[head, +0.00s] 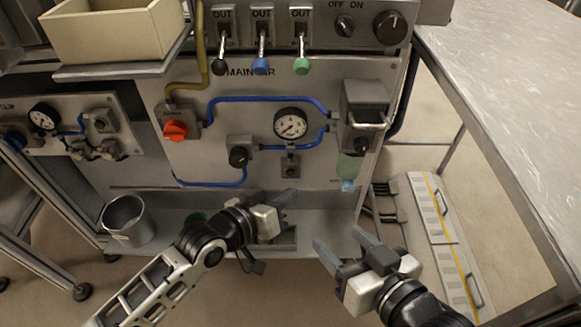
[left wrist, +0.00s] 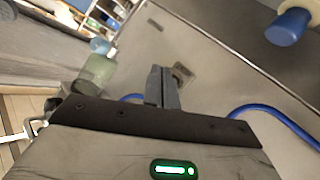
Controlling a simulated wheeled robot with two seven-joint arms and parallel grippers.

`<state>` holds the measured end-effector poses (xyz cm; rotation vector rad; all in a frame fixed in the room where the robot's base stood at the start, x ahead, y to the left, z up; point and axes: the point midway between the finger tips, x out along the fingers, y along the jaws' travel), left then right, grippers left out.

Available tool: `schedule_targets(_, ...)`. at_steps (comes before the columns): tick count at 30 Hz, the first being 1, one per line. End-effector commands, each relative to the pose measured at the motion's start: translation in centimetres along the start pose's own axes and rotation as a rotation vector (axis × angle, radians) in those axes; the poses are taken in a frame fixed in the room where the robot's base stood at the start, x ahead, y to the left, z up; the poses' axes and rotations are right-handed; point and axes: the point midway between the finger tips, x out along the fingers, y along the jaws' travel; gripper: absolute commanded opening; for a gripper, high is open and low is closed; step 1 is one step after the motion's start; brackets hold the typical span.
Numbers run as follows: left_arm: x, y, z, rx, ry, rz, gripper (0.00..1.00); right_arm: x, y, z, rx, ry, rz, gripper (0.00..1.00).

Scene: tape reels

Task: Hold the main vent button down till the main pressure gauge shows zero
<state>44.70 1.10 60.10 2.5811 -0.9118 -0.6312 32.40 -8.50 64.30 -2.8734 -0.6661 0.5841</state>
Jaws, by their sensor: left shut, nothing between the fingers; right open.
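The main pressure gauge (head: 291,124) is a white round dial on the grey MAIN AIR panel (head: 215,155). Its needle is too small to read surely. Below it a small square fitting with a dark centre (head: 290,167), apparently the vent button, sits on the panel. It also shows in the left wrist view (left wrist: 183,74), just beyond and right of my fingertips. My left gripper (head: 286,198) is shut and empty, below the fitting in the head view; its fingertips (left wrist: 162,82) look close, but I cannot tell whether they touch. My right gripper (head: 342,241) is open and empty, lower right.
A red-orange knob (head: 175,131), blue hoses (head: 255,99), a black regulator knob (head: 238,156) and a filter with a clear bowl (head: 350,168) surround the gauge. A metal bucket (head: 128,221) stands lower left. A pale worktop (head: 510,90) is at right.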

Motion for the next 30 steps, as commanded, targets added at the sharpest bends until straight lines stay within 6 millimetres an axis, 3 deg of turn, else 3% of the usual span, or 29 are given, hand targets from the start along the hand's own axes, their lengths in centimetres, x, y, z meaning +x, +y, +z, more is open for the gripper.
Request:
schedule_targets(9, -1.9, 1.4, 1.2, -0.001, 0.0, 0.0, 0.0, -0.7, -0.5, -1.7, 0.0, -0.002, -0.001, 0.59)
schedule_targets(24, -1.9, 1.4, 1.4, 0.001, 0.0, 0.0, 0.0, -0.7, -0.4, -1.6, 0.0, -0.003, -0.001, 0.59)
schedule_targets(27, -2.4, 1.8, 0.9, 0.001, 0.001, -0.006, 0.0, -0.9, -0.4, -2.2, 0.0, -0.008, 0.005, 0.59)
schedule_targets(30, -4.3, 2.9, -0.6, 0.003, 0.003, -0.038, 0.0, -1.7, -0.3, -3.6, -0.001, -0.028, 0.028, 0.59)
